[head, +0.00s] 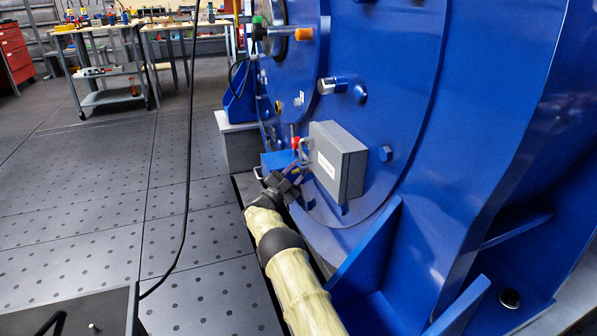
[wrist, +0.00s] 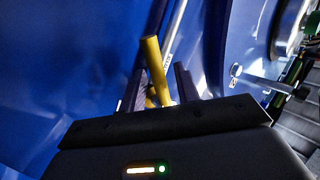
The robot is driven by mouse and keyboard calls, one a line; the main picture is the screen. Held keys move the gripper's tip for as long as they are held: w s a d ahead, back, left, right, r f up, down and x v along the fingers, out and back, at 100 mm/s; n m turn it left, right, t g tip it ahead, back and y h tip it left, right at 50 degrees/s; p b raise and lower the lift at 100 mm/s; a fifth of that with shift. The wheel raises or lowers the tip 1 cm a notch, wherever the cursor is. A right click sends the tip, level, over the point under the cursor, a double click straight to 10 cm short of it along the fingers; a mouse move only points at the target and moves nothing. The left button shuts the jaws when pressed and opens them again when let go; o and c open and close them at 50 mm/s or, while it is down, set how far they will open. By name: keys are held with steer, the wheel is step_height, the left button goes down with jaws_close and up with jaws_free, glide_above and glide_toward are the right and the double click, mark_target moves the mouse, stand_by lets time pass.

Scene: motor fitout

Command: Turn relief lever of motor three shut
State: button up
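The large blue motor (head: 390,70) fills the right of the head view. A grey box (head: 341,160) is mounted low on its face. My gripper (head: 300,174) is beside the left side of this box, close to the motor. In the wrist view a yellow lever-like bar (wrist: 153,62) stands tilted between the two dark fingers of my gripper (wrist: 160,82). The fingers are apart, with gaps beside the bar, so it does not look clamped. The motor number cannot be read. A small red part (head: 295,143) shows just above my gripper.
Fittings with green (head: 258,28) and orange (head: 304,34) ends stick out higher on the motor. A blue bracket rib (head: 367,245) stands right of my arm. Workbenches (head: 85,32) and a cart (head: 110,97) are at the back left. The perforated floor (head: 90,190) at left is mostly clear.

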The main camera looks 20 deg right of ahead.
steer(key=p+v, duration=0.6)
steer(key=v, duration=1.1)
steer(key=shift+a+p, duration=0.2)
steer(key=shift+p, duration=0.1)
steer(key=shift+d+f, duration=0.1)
